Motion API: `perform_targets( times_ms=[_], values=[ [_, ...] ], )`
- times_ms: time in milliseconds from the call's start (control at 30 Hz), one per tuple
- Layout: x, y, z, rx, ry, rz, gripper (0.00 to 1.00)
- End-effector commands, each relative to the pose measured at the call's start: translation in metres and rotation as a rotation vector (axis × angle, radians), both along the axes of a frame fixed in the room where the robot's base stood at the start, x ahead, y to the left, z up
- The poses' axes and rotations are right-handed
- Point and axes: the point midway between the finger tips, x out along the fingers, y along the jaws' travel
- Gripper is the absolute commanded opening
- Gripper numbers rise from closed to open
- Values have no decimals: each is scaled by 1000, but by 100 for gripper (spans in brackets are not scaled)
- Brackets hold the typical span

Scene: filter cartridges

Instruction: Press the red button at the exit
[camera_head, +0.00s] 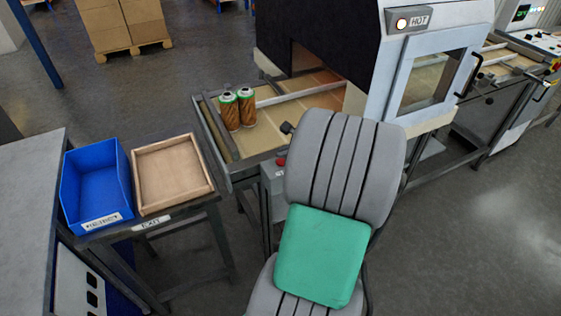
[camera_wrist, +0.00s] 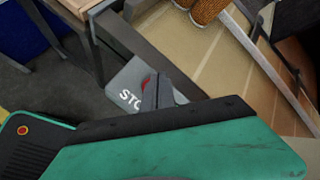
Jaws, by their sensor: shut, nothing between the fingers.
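The red button (camera_head: 281,161) sits on a grey box on the front side of the exit end of the conveyor, left of the grey and green shape in the head view. In the wrist view a sliver of the red button (camera_wrist: 145,82) shows beside my fingers, on the grey box (camera_wrist: 124,86) with partly covered "STO" lettering. My gripper (camera_wrist: 158,92) is shut and empty, its fingers over the box and covering part of the button. I cannot tell whether the fingertips touch it. In the head view my fingers cannot be made out clearly.
Two green-topped brown cartridges (camera_head: 238,110) stand on the conveyor (camera_head: 264,142) above the button. A wooden tray (camera_head: 204,190) and a blue bin (camera_head: 68,190) are on the table at left. The white "HOT" machine (camera_head: 455,50) stands behind. Grey floor is open at right.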

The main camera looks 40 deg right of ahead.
Motion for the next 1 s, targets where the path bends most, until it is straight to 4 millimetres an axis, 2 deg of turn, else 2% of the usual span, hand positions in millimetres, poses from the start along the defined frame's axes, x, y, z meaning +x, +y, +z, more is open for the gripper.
perform_targets(
  times_ms=[267,1000],
  values=[
    [0,0,-8,1,0,-1,0],
    [0,0,-14,0,0,0,0]
  ],
)
